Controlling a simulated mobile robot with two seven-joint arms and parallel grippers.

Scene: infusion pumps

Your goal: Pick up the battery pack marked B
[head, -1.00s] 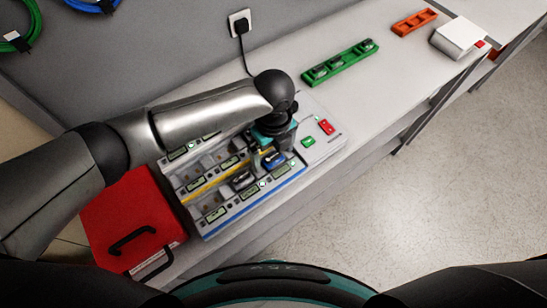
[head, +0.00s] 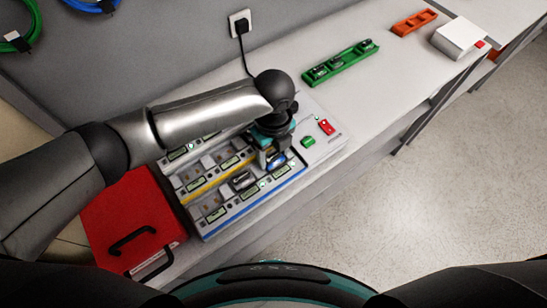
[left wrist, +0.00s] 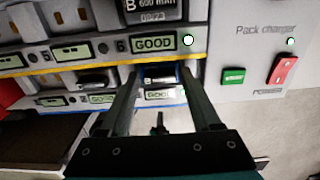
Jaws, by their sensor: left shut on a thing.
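The pack charger (head: 325,150) lies on the bench with rows of bays and small displays. My left gripper (head: 271,158) reaches down at its right end, shut on a dark battery pack (head: 279,161) in the front row. In the left wrist view, this pack (left wrist: 160,79) shows between the fingertips, with a small label that seems to start with B. Its bay display reads GOOD. Another pack (left wrist: 152,12), marked B 600 mAh, sits in the row above. A further dark pack (head: 243,180) sits in the front row to the left. My right gripper is out of view.
A green tray (head: 340,63) with several packs stands farther back; an orange tray (head: 413,22) and white box (head: 458,37) are beyond it. A red case (head: 135,225) is left of the charger.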

